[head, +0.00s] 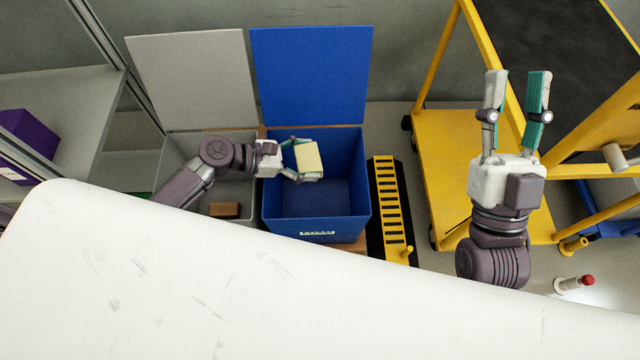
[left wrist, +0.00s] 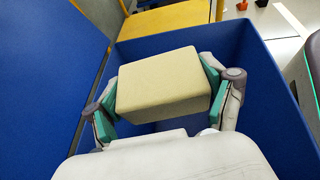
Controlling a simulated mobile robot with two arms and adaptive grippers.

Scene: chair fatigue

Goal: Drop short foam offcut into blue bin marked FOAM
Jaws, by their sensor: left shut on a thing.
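The short foam offcut (head: 308,160) is a pale yellow block. My left gripper (head: 294,160) is shut on it and holds it over the open blue bin (head: 340,226). The bin's front carries a small white label whose text is too small to read surely, and its blue lid (head: 312,75) stands open behind it. In the left wrist view the foam offcut (left wrist: 163,85) sits between the two green-padded fingers, with the blue bin's wall (left wrist: 262,95) around it. My right gripper (head: 517,100) is raised at the right, its fingers apart, with nothing between them.
A grey bin (head: 180,158) with an open lid stands left of the blue bin and holds a brown block (head: 225,210). A yellow cart (head: 450,150) stands at the right. A yellow and black slotted strip (head: 388,205) lies beside the blue bin. A white surface (head: 200,290) fills the foreground.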

